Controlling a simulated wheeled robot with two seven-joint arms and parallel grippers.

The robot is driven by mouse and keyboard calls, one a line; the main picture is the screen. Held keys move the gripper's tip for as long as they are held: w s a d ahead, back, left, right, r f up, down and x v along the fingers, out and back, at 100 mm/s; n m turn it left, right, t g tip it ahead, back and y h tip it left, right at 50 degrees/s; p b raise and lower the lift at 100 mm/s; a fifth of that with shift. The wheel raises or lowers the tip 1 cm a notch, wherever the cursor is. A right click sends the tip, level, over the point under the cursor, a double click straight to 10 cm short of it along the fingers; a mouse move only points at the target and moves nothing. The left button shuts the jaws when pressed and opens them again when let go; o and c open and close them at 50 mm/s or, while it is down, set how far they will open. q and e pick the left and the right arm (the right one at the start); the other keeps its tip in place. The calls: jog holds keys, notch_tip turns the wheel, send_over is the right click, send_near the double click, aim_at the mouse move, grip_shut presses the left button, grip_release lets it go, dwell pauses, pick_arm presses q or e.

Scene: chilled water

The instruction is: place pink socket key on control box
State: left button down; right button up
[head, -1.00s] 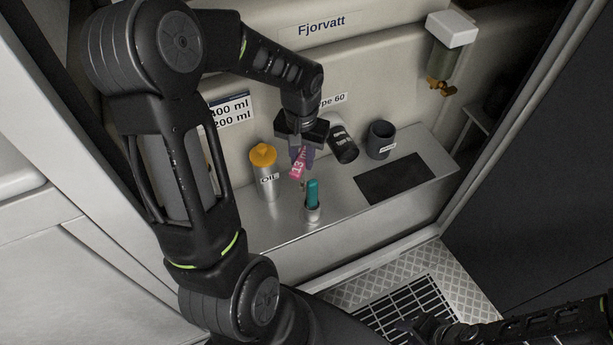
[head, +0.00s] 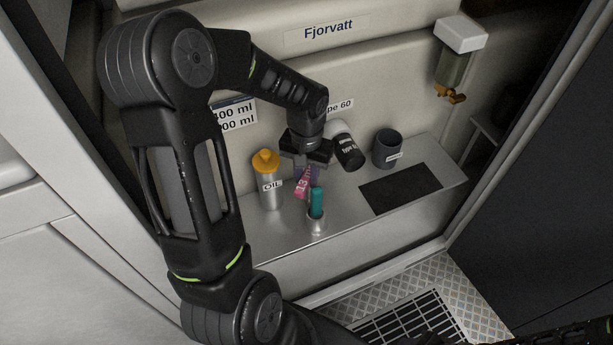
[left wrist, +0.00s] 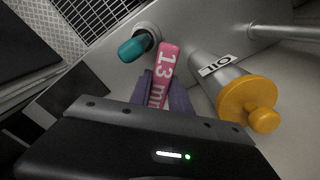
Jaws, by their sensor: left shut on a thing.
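The pink socket key (head: 303,186), with white "13 mm" lettering, is held in my left gripper (head: 308,176). The key also shows in the left wrist view (left wrist: 164,68), between the two purple fingers. My left gripper is shut on it above the metal shelf, just behind a teal-handled tool (head: 317,203) standing in a small metal cup. In the head view the key's lower end is close to that handle; I cannot tell whether they touch. I cannot make out a control box.
An oil can with an orange top (head: 267,178) stands left of the gripper. A black and white bottle (head: 346,146) and a dark grey cup (head: 387,149) are to the right. A dark panel (head: 401,188) lies on the shelf (head: 284,234). A dispenser (head: 456,62) hangs on the wall.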

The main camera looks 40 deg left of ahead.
pick_arm(q)
jog(key=shift+f, duration=0.2)
jog(key=c, duration=1.2)
grip_release()
jog(key=shift+r, duration=0.15)
notch_tip(320, 180, up, 12)
jog(key=p, duration=0.9)
jog(key=shift+o, duration=0.3)
